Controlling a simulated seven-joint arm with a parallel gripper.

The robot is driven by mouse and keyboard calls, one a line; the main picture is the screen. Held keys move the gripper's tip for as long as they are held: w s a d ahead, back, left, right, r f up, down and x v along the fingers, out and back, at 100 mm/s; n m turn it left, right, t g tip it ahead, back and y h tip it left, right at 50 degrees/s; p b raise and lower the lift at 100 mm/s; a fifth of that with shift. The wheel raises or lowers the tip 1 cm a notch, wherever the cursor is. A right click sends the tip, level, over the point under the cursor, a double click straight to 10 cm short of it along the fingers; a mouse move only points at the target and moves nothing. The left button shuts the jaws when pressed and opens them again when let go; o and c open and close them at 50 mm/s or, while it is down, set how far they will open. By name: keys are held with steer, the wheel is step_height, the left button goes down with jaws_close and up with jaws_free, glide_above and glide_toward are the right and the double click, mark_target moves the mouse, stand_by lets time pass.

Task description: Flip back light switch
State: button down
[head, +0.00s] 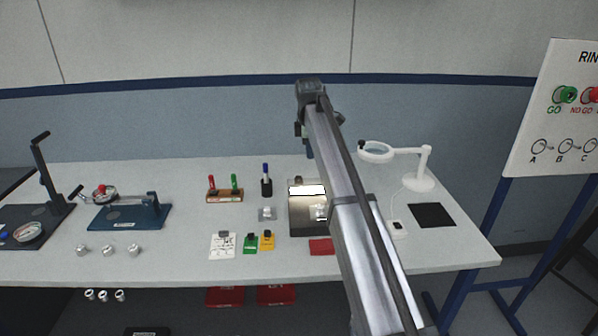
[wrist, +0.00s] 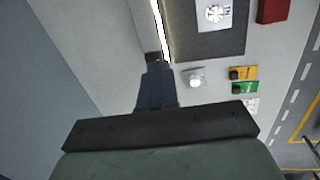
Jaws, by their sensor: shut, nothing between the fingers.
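My gripper (wrist: 157,68) is shut and empty. In the head view my gripper (head: 309,152) points down behind the box, partly hidden by my arm.
A metal part (head: 267,213) sits left of the box, with green (head: 250,243) and yellow (head: 267,240) blocks in front. A pen holder (head: 266,187) stands at the back left. A white magnifier lamp (head: 420,182) stands at the right.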

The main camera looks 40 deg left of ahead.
mark_target(299, 177)
steer(key=shift+n+y, duration=0.3)
steer(key=shift+y, duration=0.1)
steer(key=a+r, duration=0.1)
steer(key=a, duration=0.1)
steer(key=a+r, duration=0.2)
steer(key=shift+s, duration=0.4)
steer(key=x, duration=1.4)
steer(key=shift+s+a, duration=0.1)
